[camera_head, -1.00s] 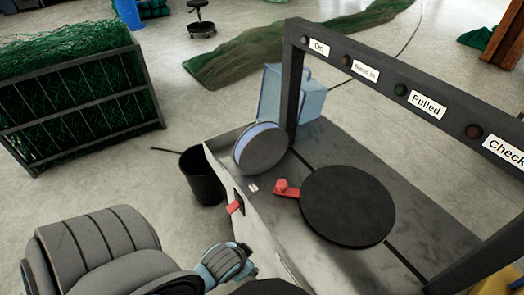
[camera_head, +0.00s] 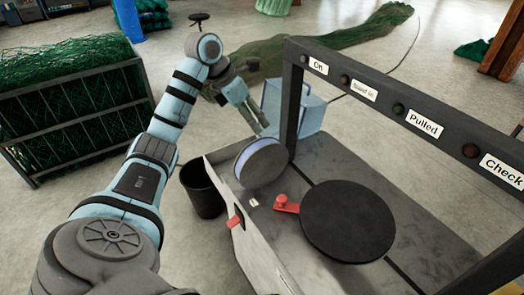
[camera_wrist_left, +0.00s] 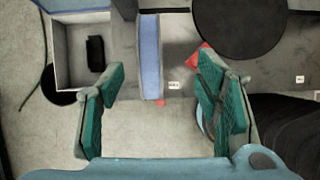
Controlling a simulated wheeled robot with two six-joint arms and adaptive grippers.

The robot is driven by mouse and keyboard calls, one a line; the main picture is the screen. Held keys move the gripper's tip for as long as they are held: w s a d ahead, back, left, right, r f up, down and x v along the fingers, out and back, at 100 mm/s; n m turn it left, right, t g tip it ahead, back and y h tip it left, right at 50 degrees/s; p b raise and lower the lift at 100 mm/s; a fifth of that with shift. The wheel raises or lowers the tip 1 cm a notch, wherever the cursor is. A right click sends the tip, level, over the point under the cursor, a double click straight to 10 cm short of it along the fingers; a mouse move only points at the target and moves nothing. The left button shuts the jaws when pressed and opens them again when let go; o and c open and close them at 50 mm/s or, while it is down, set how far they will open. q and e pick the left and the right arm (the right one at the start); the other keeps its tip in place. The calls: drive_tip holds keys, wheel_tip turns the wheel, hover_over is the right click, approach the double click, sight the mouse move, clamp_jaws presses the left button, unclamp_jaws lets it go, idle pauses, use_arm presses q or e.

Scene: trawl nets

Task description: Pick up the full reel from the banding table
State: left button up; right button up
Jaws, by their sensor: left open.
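The full reel (camera_head: 262,163), with dark grey round faces and a blue band around its rim, stands on edge at the left end of the grey banding table (camera_head: 322,160). In the left wrist view the reel (camera_wrist_left: 150,58) shows edge-on as an upright blue strip. My left gripper (camera_head: 258,120) hangs just behind and above the reel, pointing down. In the left wrist view its green-padded fingers (camera_wrist_left: 160,100) are wide apart and empty, with the reel lying between and ahead of them. My right gripper is not in view.
A black turntable disc (camera_head: 347,222) and red lever (camera_head: 287,203) lie right of the reel. A dark frame with labels (camera_head: 400,100) spans the table. A light blue bin (camera_head: 303,108) stands behind; a black bucket (camera_head: 203,190) is at left. A net rack (camera_head: 75,110) stands farther left.

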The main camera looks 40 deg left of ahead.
sight(261, 142)
use_arm(q)
drive_tip(key=shift+g+y, duration=0.4)
drive_tip(key=x, duration=0.4)
drive_tip(key=a+x, duration=0.1)
drive_tip(key=x, duration=0.8)
drive_tip(key=shift+s+a+f, duration=0.2)
drive_tip(key=shift+f, duration=0.05)
drive_tip(key=shift+r, duration=0.1)
clamp_jaws()
